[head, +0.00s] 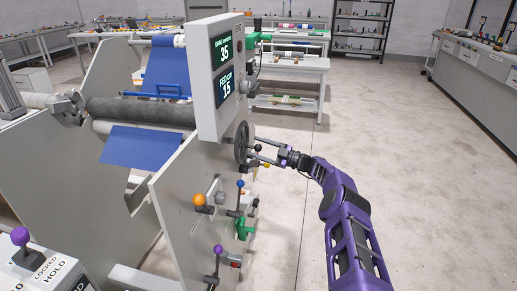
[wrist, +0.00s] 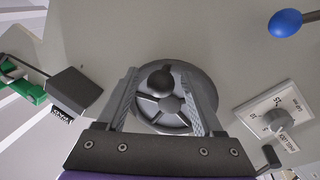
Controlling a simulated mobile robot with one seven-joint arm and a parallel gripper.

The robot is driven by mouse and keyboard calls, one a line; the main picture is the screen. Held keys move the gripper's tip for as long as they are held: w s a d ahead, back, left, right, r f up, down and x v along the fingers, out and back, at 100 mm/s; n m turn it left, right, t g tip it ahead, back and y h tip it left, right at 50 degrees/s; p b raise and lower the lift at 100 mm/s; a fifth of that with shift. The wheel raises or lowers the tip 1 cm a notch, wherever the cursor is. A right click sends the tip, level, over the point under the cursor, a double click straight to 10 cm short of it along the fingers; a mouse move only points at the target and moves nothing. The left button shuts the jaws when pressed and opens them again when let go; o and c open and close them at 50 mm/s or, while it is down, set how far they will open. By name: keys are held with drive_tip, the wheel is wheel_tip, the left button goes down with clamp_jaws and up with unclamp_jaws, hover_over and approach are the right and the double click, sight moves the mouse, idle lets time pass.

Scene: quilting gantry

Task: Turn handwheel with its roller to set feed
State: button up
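The dark handwheel (head: 242,142) stands upright on the outer face of the grey side panel. In the wrist view the handwheel (wrist: 172,118) faces me, with spokes and a round black knob (wrist: 160,79) near its rim. My gripper (head: 259,147) reaches to the wheel from the right. In the wrist view my gripper (wrist: 161,75) is open, one finger on each side of the knob, with visible gaps. I cannot tell how deep the fingertips reach. A dark roller (head: 140,109) lies behind the panel, with blue cloth (head: 143,147) below it.
A display (head: 223,70) above the wheel reads 35 and 15. Below the wheel are an orange knob (head: 199,199), a blue-tipped lever (head: 240,184) and a green part (head: 243,227). In the wrist view a dial (wrist: 276,118) sits right of the wheel. The floor at right is clear.

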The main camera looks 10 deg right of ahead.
drive_tip(key=shift+d, duration=0.1)
drive_tip(key=v, duration=1.7)
drive_tip(key=shift+s+f, duration=0.1)
drive_tip(key=shift+s, duration=0.05)
